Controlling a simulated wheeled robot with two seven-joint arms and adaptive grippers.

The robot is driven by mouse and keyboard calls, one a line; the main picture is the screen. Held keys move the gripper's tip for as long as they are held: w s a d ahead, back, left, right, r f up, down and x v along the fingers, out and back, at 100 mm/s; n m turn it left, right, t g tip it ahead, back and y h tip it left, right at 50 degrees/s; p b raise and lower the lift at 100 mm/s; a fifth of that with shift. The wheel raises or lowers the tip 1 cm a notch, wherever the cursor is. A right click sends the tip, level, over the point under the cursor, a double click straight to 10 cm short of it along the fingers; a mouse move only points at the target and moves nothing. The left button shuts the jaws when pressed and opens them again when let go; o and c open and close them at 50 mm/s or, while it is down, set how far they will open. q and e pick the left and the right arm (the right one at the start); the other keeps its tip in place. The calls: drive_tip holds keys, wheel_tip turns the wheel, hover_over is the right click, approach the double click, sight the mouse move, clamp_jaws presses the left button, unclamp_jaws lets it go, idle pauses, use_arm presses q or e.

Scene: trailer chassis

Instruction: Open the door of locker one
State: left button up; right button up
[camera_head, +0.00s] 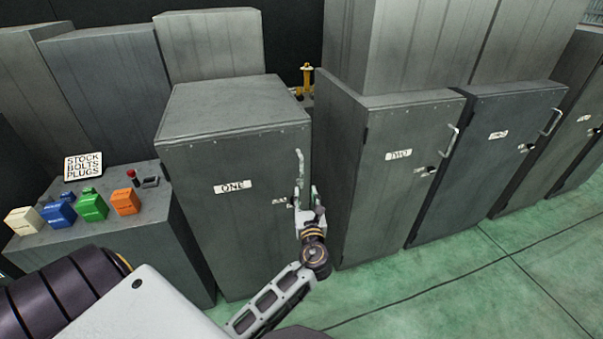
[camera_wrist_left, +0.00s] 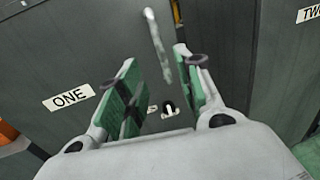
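Locker one (camera_head: 225,215) is a grey metal cabinet with a white "ONE" label, and its door is shut. The label (camera_wrist_left: 68,97) also shows in the left wrist view. Its light vertical handle (camera_head: 300,168) is near the door's right edge. My left gripper (camera_head: 307,196) is in front of the door by the handle's lower end. In the left wrist view the fingers (camera_wrist_left: 158,85) are apart, with the handle (camera_wrist_left: 158,45) seen between and beyond them; I cannot tell if they touch it. A small latch (camera_wrist_left: 168,108) shows below the handle. My right gripper is not in view.
Locker two (camera_head: 390,160) stands close on the right, with more lockers beyond. The green floor (camera_head: 450,285) at the right front is clear.

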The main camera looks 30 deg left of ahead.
sight(302, 174)
use_arm(q)
drive_tip(key=shift+p+x, duration=0.4)
drive_tip(key=shift+x, duration=6.1)
clamp_jaws()
drive_tip(key=shift+s, duration=0.1)
